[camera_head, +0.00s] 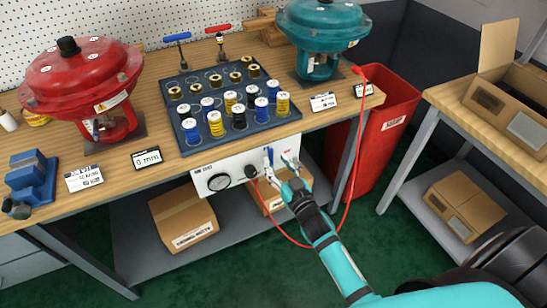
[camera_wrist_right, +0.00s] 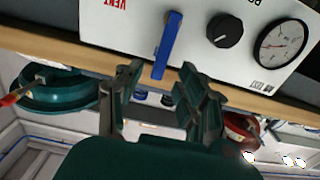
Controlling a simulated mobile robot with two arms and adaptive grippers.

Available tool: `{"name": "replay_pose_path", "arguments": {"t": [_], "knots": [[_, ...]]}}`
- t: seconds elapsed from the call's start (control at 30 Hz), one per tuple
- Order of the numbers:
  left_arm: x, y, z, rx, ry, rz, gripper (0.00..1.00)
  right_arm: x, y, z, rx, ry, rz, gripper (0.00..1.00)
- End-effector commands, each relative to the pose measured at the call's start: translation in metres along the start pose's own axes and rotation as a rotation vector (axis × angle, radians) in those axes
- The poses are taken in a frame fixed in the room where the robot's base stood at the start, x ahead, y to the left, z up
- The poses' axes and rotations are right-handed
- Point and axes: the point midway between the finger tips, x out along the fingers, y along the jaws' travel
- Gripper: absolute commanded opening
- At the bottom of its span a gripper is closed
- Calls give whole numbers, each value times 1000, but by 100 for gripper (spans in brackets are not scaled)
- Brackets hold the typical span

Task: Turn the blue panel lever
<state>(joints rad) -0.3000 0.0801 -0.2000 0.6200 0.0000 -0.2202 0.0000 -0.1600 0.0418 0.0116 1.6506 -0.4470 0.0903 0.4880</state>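The blue panel lever (camera_head: 268,156) is on the white panel (camera_head: 208,184) under the table's front edge. In the right wrist view the blue lever (camera_wrist_right: 168,45) stands nearly upright, slightly tilted, beside the lettering VENT. My right gripper (camera_head: 281,172) is just in front of the panel at the lever. In the wrist view its two fingers (camera_wrist_right: 152,88) are spread apart, and the lever's near end shows in the gap between the fingertips. I see no finger touching the lever; the depth between them is hard to tell. My left gripper is not in view.
A black knob (camera_wrist_right: 225,30) and a round gauge (camera_wrist_right: 283,47) sit beside the lever. A red hose (camera_head: 357,150) loops from the panel to the teal actuator (camera_head: 322,30). A tray of spools (camera_head: 172,108) and a red actuator (camera_head: 85,80) stand on the table.

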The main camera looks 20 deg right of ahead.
Motion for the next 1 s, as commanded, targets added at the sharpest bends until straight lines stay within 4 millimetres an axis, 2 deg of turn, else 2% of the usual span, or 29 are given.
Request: {"name": "replay_pose_path", "arguments": {"t": [0.1, 0.2, 0.57, 0.87, 1.0], "knots": [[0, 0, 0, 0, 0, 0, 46, 17, 0, 0, 0, 1, 0, 38], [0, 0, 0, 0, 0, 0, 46, 25, 0, 0, 0, 1, 0, 38], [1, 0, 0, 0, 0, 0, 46, 29, 0, 0, 0, 0, 0, 38], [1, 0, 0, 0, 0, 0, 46, 29, 0, 0, 0, 0, 0, 0], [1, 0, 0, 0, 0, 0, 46, 29, 0, 0, 0, 0, 0, 0]]}}
